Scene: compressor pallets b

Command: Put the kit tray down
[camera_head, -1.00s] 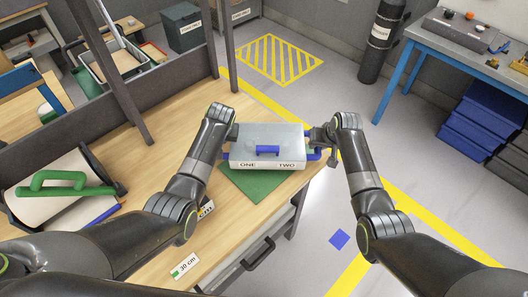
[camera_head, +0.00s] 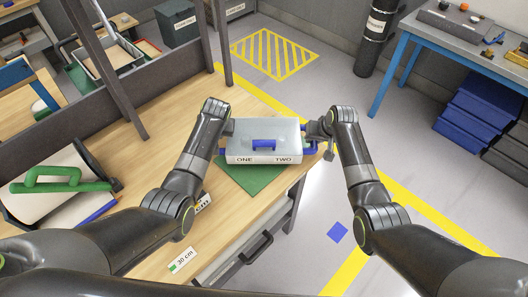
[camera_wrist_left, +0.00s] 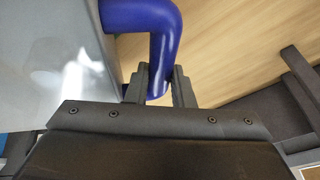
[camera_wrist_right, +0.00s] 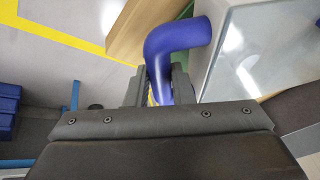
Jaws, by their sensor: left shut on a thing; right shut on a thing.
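The kit tray (camera_head: 263,133) is a grey lidded box with a blue handle on top and the labels ONE and TWO on its front. It is held level between my two grippers over the green mat (camera_head: 240,176) at the table's right edge. My left gripper (camera_wrist_left: 160,80) is shut on the tray's blue left side handle (camera_wrist_left: 150,45). My right gripper (camera_wrist_right: 157,82) is shut on its blue right side handle (camera_wrist_right: 170,45). The mat shows in front of the tray; the rest is hidden. I cannot tell whether the tray's underside touches the mat.
The wooden table (camera_head: 150,150) carries a roll with a green-handled tool (camera_head: 60,183) at left and a 30 cm label (camera_head: 183,260) in front. Dark posts (camera_head: 112,75) rise behind.

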